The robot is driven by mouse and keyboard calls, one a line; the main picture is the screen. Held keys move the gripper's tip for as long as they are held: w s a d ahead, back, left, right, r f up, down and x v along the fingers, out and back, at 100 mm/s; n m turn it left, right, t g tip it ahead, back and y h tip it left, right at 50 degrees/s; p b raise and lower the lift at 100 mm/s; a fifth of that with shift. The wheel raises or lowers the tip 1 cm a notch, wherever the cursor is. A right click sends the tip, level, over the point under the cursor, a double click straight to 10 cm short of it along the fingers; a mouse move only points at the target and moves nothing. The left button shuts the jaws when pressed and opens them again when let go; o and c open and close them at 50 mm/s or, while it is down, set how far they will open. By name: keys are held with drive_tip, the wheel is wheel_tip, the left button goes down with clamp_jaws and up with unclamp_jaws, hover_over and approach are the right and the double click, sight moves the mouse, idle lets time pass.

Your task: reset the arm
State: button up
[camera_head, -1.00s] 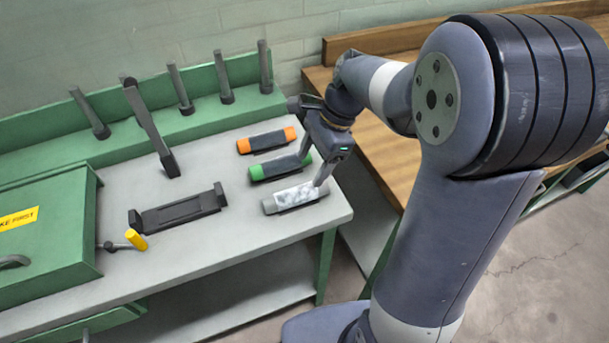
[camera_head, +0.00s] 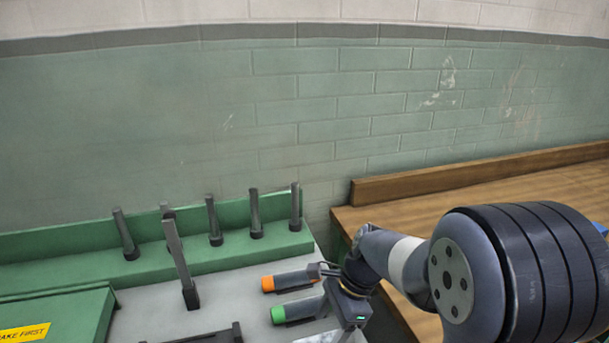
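My gripper (camera_head: 337,320) is at the bottom of the view, above the right end of the grey table (camera_head: 140,318). Its fingers are apart and point down, beside the right end of the green-ended bobbin (camera_head: 297,311). I see nothing held between them. My arm reaches in from the right, bent, with its large dark shoulder joint at the lower right.
An orange-ended bobbin (camera_head: 290,281) lies behind the green-ended one; a pale one (camera_head: 318,338) is mostly cut off. Several upright pegs (camera_head: 214,221) stand on a green ledge. A green box (camera_head: 60,315) is left, a wooden bench (camera_head: 500,205) right.

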sight(321, 338)
drive_tip(key=x, duration=0.4)
drive_tip(key=shift+a+f, duration=0.15)
drive_tip(key=shift+f, duration=0.2)
drive_tip(key=shift+r, duration=0.2)
